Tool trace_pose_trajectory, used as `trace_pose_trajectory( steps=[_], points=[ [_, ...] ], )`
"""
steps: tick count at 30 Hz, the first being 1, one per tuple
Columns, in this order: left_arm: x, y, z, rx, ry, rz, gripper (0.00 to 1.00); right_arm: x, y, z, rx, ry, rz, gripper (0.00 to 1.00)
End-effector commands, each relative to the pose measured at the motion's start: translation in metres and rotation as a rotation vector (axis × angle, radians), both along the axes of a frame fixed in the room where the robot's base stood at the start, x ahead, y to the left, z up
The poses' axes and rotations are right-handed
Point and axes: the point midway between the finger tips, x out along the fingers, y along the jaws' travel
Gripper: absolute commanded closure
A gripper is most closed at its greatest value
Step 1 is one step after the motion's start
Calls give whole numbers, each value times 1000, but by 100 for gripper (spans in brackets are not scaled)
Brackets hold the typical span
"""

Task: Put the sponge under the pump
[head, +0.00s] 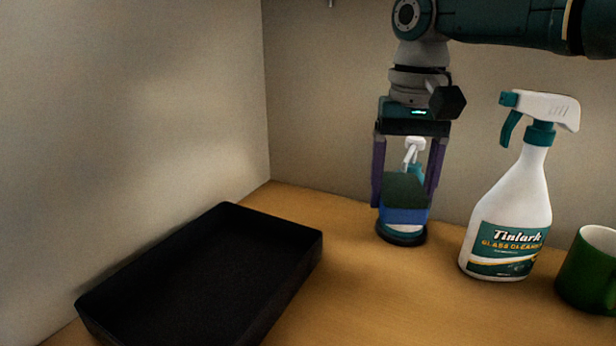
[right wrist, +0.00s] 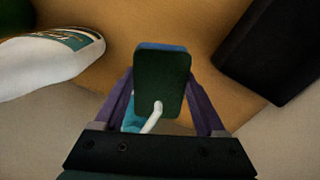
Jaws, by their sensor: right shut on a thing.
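The sponge (head: 404,214), blue with a dark green top, is held between the purple fingers of my right gripper (head: 403,203). It also shows in the right wrist view (right wrist: 160,75), with the fingers (right wrist: 160,85) on either side. The pump (head: 415,144) has a white head and a teal collar. It stands behind the sponge in the head view, which hides much of its body. In the right wrist view its white spout (right wrist: 153,117) overlaps the near edge of the sponge's green face. The height gap between spout and sponge is hard to tell. My left gripper is out of view.
A dark round base (head: 401,239) shows below the sponge. A white spray bottle (head: 512,215) stands to the right, then a green mug (head: 588,272). A black tray or box (head: 215,270) lies on the left. Walls close off the back and left.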

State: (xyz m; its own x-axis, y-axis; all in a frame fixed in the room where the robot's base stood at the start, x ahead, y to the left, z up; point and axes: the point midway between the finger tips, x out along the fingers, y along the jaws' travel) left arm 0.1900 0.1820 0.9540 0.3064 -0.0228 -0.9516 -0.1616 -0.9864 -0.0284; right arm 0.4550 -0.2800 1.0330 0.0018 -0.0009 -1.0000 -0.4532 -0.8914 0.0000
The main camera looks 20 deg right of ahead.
Motion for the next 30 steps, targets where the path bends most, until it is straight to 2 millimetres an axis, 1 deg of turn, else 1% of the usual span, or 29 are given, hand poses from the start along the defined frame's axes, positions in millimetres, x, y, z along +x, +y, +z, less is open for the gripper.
trace_pose_trajectory(
  steps=[1, 6, 8, 14, 17, 20, 27, 30],
  points=[
    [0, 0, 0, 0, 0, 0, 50, 0, 0, -1, 0, 0, 0, 25],
    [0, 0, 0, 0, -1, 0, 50, 0, 0, 0, 0, 0, 0, 6],
    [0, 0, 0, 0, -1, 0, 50, 0, 0, 0, 0, 0, 0, 0],
    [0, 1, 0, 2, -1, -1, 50, 0, 0, 0, 0, -1, 0, 0],
    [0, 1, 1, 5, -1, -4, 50, 1, 0, 5, 0, -3, 0, 0],
    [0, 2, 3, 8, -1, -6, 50, 1, 0, 19, 0, -4, 1, 0],
    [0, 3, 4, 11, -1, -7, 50, 1, 0, 64, 0, -4, 0, 0],
    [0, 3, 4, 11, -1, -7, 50, 1, 0, 77, 1, -4, 0, 0]
  ],
)
